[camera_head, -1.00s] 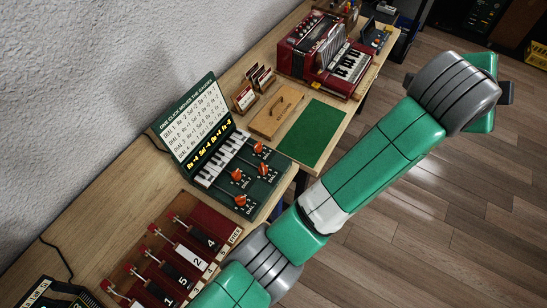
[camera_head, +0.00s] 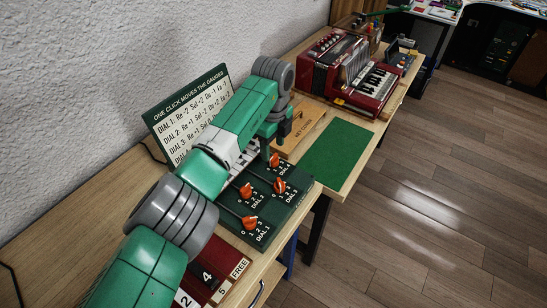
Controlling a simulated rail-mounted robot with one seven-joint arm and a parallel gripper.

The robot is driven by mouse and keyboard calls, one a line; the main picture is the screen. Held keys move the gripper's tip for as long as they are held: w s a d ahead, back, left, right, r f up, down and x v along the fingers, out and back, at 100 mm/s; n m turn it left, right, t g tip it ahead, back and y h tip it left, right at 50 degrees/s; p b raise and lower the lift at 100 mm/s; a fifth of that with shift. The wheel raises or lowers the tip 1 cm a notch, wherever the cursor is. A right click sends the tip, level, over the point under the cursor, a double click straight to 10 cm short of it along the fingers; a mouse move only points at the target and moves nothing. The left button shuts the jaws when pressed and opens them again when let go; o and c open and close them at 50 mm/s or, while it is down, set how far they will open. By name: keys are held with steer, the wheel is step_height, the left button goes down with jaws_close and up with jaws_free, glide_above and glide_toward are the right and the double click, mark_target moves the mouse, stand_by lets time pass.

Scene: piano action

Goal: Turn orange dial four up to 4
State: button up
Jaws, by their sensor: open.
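The dark green dial panel (camera_head: 290,209) has several orange dials with white numbers around them. The far orange dial (camera_head: 274,160) is likely dial four; its label is too small to read surely. Dial 1 (camera_head: 249,222) is at the near edge, with two more orange dials, one at left (camera_head: 246,190) and one at right (camera_head: 280,185), between. My gripper (camera_head: 267,150) points down just above and beside the far dial. It is open, its fingers small and partly hidden. I cannot tell whether it touches the dial, or which number that dial points to.
A sign board with dial rules (camera_head: 190,112) stands behind the panel, partly covered by my arm. A green mat (camera_head: 338,157), a wooden block (camera_head: 303,127) and a red accordion (camera_head: 345,75) lie beyond. A red box with numbered tiles (camera_head: 236,267) is in front.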

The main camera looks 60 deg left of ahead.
mark_target(274, 156)
step_height(274, 156, down, 4)
steer(key=shift+r+b, duration=0.1)
steer(key=shift+b, duration=0.35)
steer(key=shift+w, duration=0.1)
steer(key=c, duration=1)
